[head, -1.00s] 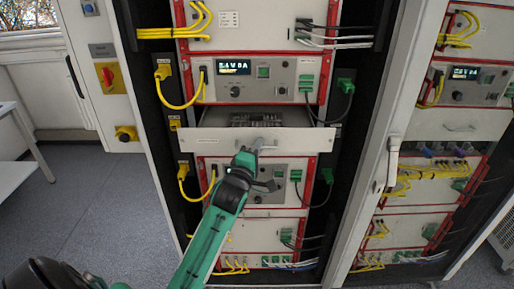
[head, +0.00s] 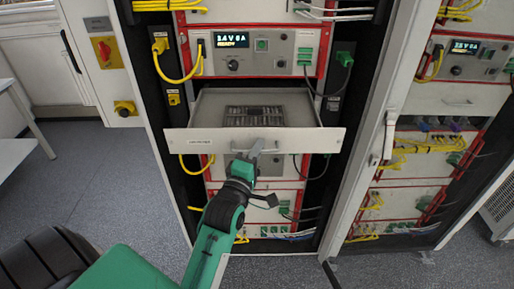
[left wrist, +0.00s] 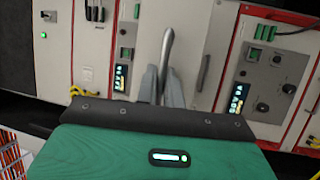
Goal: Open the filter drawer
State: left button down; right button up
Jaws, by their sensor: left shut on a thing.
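The filter drawer (head: 205,140) stands pulled out of the left cabinet in the head view, its pale front panel well ahead of the rack. Its inside shows, with a dark grille-like filter (head: 256,115) in the floor. My left gripper (head: 257,147) is at the middle of the drawer front, shut on the drawer handle. In the left wrist view the curved grey handle (left wrist: 167,48) rises between the two fingers (left wrist: 162,85). The fingers cover part of the handle. My right gripper is not in view.
A cycler unit with a lit display (head: 231,40) sits above the drawer. Yellow cables (head: 181,72) hang at the left and a green plug (head: 345,59) sits at the right. The open cabinet door (head: 392,110) stands to the right. Grey floor (head: 110,200) is clear at the left.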

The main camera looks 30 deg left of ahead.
pick_arm(q)
jog(key=c, duration=1.8)
grip_release()
jog(key=shift+b+v, duration=1.2)
jog(key=shift+v, duration=5.7)
jog(key=shift+a, duration=0.1)
